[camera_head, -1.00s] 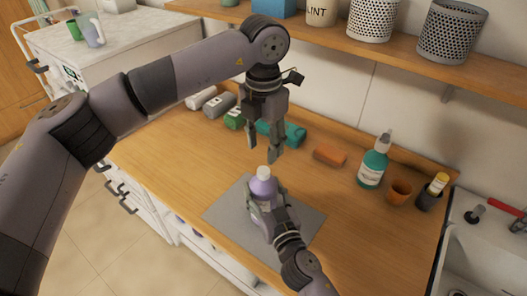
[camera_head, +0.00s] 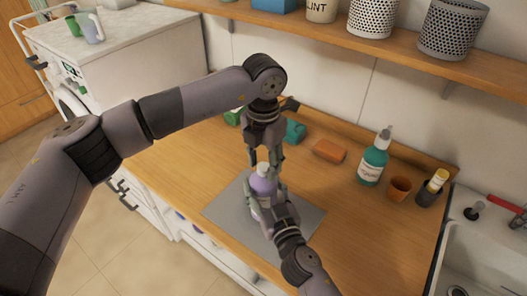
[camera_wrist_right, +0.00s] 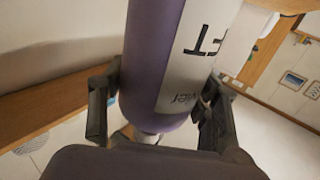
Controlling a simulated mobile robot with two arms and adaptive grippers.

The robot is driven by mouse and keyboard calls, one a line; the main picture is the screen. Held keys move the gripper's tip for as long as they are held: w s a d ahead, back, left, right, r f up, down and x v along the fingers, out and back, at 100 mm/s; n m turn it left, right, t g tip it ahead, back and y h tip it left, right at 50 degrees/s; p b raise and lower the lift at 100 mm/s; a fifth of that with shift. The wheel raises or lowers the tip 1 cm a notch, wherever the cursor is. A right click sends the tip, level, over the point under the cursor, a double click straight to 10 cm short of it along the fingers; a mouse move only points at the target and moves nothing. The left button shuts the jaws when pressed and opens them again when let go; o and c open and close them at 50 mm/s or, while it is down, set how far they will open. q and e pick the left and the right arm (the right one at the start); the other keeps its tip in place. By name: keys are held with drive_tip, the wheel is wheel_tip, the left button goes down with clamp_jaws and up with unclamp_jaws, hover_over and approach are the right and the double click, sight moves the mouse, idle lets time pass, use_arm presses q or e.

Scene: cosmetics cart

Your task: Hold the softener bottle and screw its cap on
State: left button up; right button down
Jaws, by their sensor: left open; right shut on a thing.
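The purple softener bottle (camera_head: 262,187) stands upright on the grey mat (camera_head: 227,216) on the wooden counter. Its white cap (camera_head: 263,169) sits at the top of the bottle; I cannot tell whether it is threaded on. My right gripper (camera_head: 266,208) is shut around the bottle's body. The right wrist view shows the purple bottle (camera_wrist_right: 150,65) with its white label between the two fingers. My left gripper (camera_head: 266,162) points down over the bottle with its fingers open on either side of the cap.
A teal spray bottle (camera_head: 373,163), an orange cup (camera_head: 399,188) and a dark holder (camera_head: 428,195) stand at the right near the sink (camera_head: 480,240). An orange sponge (camera_head: 329,151) and a teal roll (camera_head: 294,131) lie behind the mat. A shelf runs above.

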use_arm(q)
drive_tip(key=shift+f, duration=0.2)
clamp_jaws()
idle(0.5)
drive_tip(key=shift+o, duration=0.8)
unclamp_jaws()
wheel_tip(320, 180, up, 12)
